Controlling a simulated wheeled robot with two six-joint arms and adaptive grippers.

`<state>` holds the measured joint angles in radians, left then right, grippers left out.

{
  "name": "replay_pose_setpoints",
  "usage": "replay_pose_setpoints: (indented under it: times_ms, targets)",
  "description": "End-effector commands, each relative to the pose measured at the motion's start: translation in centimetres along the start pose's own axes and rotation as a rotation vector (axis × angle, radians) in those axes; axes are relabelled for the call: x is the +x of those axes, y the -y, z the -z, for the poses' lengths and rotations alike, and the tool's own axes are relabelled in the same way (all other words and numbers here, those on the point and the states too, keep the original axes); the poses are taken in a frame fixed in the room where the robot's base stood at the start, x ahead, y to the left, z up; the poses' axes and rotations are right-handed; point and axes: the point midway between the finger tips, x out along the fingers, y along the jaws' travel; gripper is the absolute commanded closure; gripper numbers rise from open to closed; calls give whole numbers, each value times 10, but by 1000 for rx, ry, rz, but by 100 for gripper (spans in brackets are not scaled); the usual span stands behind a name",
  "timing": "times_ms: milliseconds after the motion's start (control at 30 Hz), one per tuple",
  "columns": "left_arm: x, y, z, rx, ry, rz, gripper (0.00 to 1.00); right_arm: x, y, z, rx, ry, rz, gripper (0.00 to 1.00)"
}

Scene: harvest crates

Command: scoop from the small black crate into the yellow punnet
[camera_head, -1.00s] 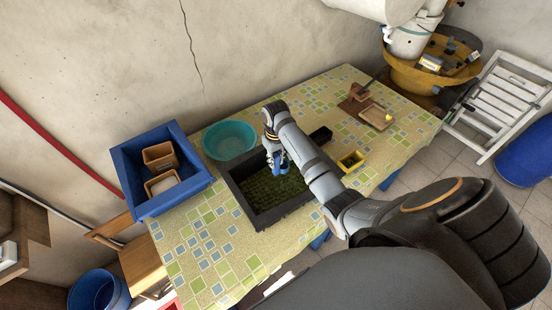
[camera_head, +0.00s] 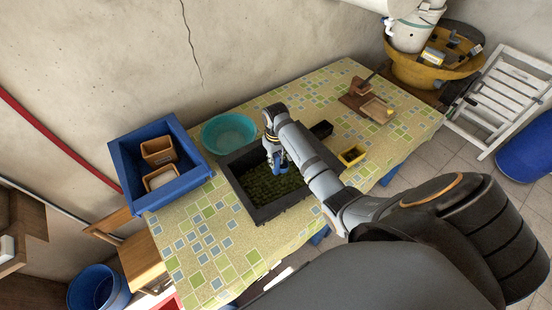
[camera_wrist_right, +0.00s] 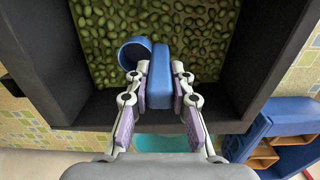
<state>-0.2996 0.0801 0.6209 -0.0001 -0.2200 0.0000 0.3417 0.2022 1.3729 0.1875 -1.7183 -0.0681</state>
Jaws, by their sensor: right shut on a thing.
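A black crate (camera_head: 284,209) holding many green olive-like pieces (camera_head: 262,186) stands on the table; its dark wall (camera_wrist_right: 40,62) and the green pieces (camera_wrist_right: 205,35) also show in the right wrist view. My right gripper (camera_head: 274,147) is over the crate, shut on the handle of a blue scoop (camera_wrist_right: 160,75). The scoop's round cup (camera_wrist_right: 133,50) is beside the handle, over the green pieces. I cannot tell whether it touches them or what it holds. The yellow punnet (camera_head: 352,155) stands right of the crate, beyond my right forearm. My left gripper is not in view.
A small dark box (camera_head: 321,130) stands behind my forearm. A teal bowl (camera_head: 228,132) is behind the crate. A blue crate (camera_head: 178,192) with brown containers is at the left. A wooden board (camera_head: 352,101) lies at the far right. The front left tabletop is clear.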

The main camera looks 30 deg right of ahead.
Motion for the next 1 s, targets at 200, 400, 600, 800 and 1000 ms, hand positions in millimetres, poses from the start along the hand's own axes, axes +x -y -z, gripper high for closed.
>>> replay_pose_setpoints:
  times_ms: [200, 400, 600, 800, 1000]
  targets:
    - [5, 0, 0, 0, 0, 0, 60, 10, 0, 0, 0, 2, 0, 100]
    - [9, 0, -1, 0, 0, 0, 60, 18, 0, 0, 0, 1, 0, 100]
    - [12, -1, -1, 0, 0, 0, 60, 26, 0, 0, 0, 1, 0, 100]
    - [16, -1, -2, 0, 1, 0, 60, 34, 0, 0, 0, 2, 0, 100]
    - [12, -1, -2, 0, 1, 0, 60, 31, 0, 0, 0, 0, 0, 100]
